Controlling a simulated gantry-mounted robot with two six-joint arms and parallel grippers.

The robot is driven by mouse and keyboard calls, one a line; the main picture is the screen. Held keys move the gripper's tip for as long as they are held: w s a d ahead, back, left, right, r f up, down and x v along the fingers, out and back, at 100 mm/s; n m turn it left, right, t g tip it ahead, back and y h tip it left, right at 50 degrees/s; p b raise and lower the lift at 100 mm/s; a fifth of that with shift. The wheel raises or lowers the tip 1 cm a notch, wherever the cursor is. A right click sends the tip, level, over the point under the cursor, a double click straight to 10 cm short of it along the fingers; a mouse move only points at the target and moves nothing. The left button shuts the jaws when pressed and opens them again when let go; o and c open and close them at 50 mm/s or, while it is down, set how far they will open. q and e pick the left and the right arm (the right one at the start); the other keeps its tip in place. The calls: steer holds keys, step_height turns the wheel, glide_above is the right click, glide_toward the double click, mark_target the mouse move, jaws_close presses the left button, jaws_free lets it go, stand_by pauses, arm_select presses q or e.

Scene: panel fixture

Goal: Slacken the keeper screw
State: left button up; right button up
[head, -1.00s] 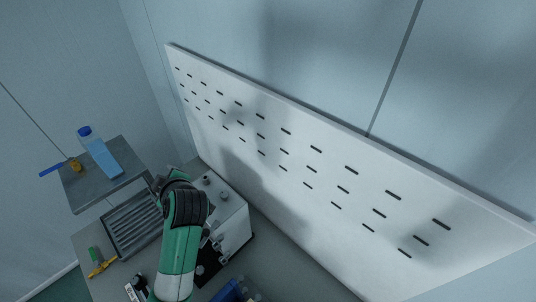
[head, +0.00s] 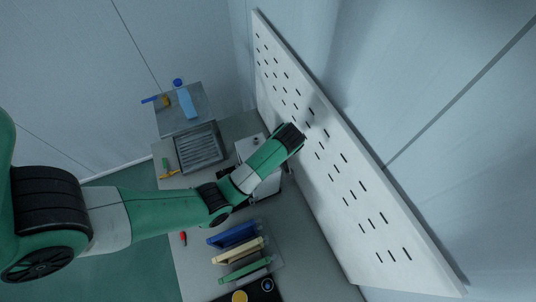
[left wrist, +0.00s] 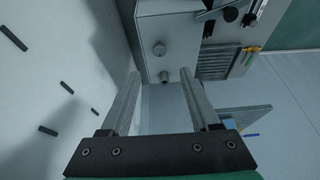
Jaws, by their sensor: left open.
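A pale box-shaped fixture (left wrist: 182,35) fills the upper middle of the left wrist view. I cannot tell which is the keeper screw. In the head view the fixture (head: 268,188) is partly hidden behind my left arm, and the fingers are hidden. My right gripper is not in view.
A white slotted panel (head: 345,185) stands close beside the fixture. A ribbed tray (head: 200,148) lies beyond my arm, with a side shelf (head: 180,122) holding a blue bottle (head: 186,103). Blue, cream and green pieces (head: 240,252) stand in a rack nearer by.

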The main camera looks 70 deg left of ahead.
arm_select(q)
steer(key=x, duration=1)
steer(key=shift+a+f, duration=0.25)
steer(key=shift+f, duration=0.1)
steer(key=shift+c, duration=0.3)
jaws_close()
